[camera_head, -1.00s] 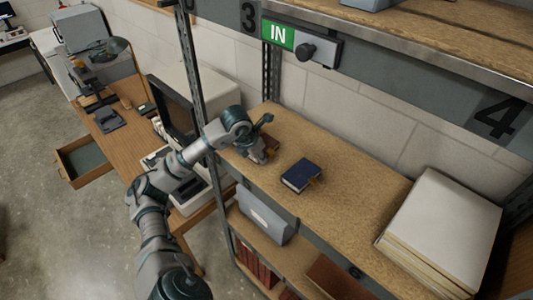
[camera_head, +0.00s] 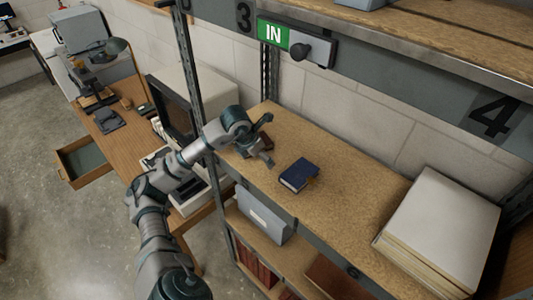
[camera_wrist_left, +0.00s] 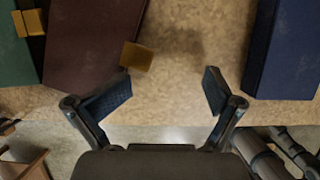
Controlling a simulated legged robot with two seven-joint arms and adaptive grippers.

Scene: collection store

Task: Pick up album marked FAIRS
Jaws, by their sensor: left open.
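A dark blue album (camera_head: 298,175) lies flat on the shelf board; it also shows at the right of the left wrist view (camera_wrist_left: 288,50). A maroon album (camera_wrist_left: 88,40) with a brass-coloured tab lies at upper left in the wrist view, with a dark green album (camera_wrist_left: 14,55) beside it. In the head view my gripper partly hides the maroon one. I can read no FAIRS marking on any of them. My left gripper (camera_head: 266,139) is open and empty; in the wrist view its fingers (camera_wrist_left: 168,82) are spread over bare board between the maroon and blue albums.
A stack of large white folders (camera_head: 440,230) lies at the right of the shelf board (camera_head: 350,215). A metal upright (camera_head: 196,75) stands close to my left arm. A grey box (camera_head: 262,217) sits on the shelf below. The board between the blue album and the folders is clear.

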